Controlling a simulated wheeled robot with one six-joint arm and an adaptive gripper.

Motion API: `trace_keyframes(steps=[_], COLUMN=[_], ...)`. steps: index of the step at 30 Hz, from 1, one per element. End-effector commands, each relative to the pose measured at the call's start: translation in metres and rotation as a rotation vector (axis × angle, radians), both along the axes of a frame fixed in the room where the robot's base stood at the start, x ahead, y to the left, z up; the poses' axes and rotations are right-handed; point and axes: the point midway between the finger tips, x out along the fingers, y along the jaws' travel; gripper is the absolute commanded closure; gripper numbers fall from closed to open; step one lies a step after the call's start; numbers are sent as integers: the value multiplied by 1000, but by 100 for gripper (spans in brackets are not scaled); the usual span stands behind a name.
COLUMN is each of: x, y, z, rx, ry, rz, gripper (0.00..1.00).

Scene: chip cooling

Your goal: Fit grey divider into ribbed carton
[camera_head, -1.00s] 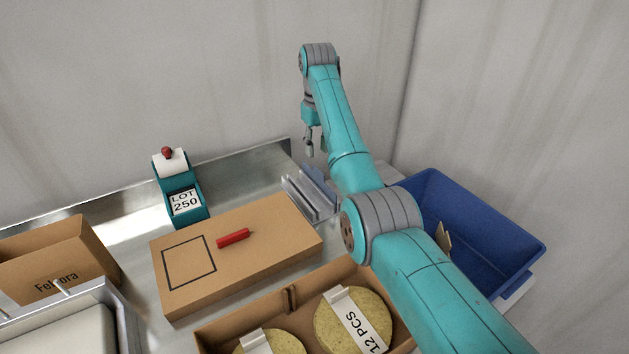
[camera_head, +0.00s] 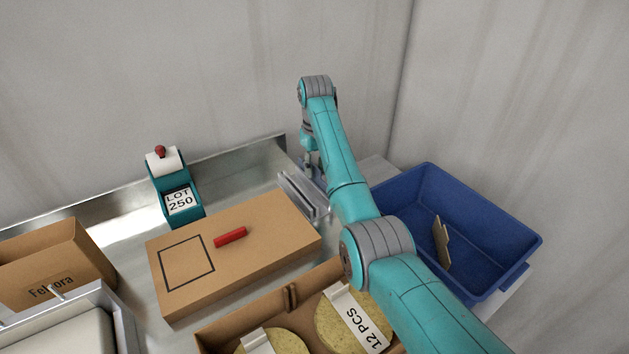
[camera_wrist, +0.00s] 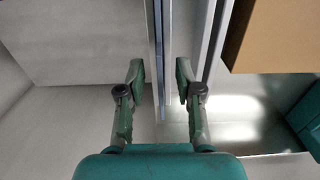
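The grey divider (camera_head: 319,190) stands on edge in a metal slotted rack (camera_head: 296,196), mostly hidden by my arm. In the wrist view its thin bluish edge (camera_wrist: 161,60) appears between the rack's rails. My gripper (camera_head: 311,167) is above the rack; in the wrist view (camera_wrist: 160,88) its two fingers are apart, either side of the slot line, with nothing clearly clasped. The ribbed carton (camera_head: 228,337) is open at the front, with a brown rib (camera_head: 291,297) on its inner wall. It holds round yellow packs (camera_head: 350,318), one labelled 12 PCS. My arm hides its right side.
A flat closed cardboard box (camera_head: 255,225) with a red marker (camera_head: 230,237) lies left of the rack. A teal label dispenser (camera_head: 176,190) stands behind it. A blue bin (camera_head: 490,225) with a cardboard piece (camera_head: 442,243) is on the right. A Felbora carton (camera_head: 50,265) is left.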

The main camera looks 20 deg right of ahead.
Motion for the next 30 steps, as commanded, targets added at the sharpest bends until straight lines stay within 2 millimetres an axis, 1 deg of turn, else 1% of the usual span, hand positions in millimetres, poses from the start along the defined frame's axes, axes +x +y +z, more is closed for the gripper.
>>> trace_keyframes(steps=[1,2,3,6,17,20,23,30], x=[0,0,0,0,0,1,2,8], y=[0,0,0,0,0,1,2,7], z=[0,0,0,0,1,5,18,63], rx=[0,0,0,0,0,0,0,0], ry=[0,0,0,0,0,-1,-4,-1], rz=[0,0,0,0,0,0,0,0], gripper=[65,68,78,100,100,100,100,100])
